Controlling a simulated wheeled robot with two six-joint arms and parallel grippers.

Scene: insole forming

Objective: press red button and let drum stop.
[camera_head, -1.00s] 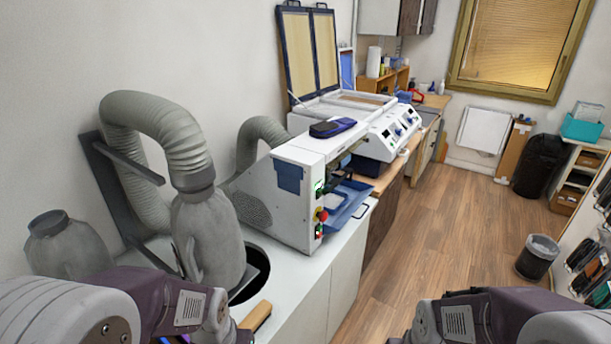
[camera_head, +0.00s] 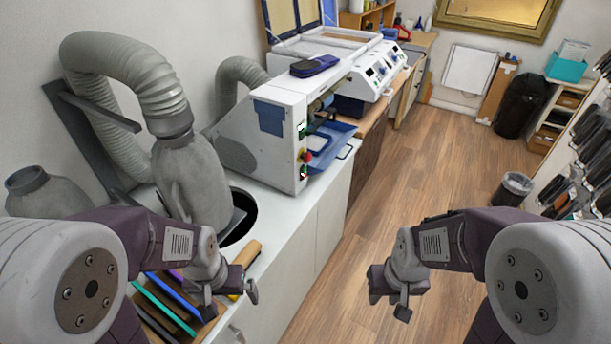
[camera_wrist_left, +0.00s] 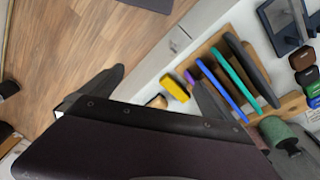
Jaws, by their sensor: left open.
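The white machine (camera_head: 270,158) stands on the counter along the wall in the head view. Its narrow front face carries a red button (camera_head: 307,156) with smaller controls above and below it. No drum can be made out. My left gripper (camera_head: 229,290) is open and empty. It is above the front part of the counter, lower in the picture than the red button and well apart from it. In the left wrist view its fingers (camera_wrist_left: 155,75) are spread over the counter edge. My right gripper (camera_head: 390,298) hangs over the floor, away from the counter; its jaw opening is unclear.
A wooden rack (camera_head: 158,318) with coloured slats is beside my left gripper; it also shows in the wrist view (camera_wrist_left: 207,72). A grey duct (camera_head: 125,60) rises behind it, near a round black counter opening (camera_head: 240,218). A blue tray (camera_head: 335,132) juts from the machine.

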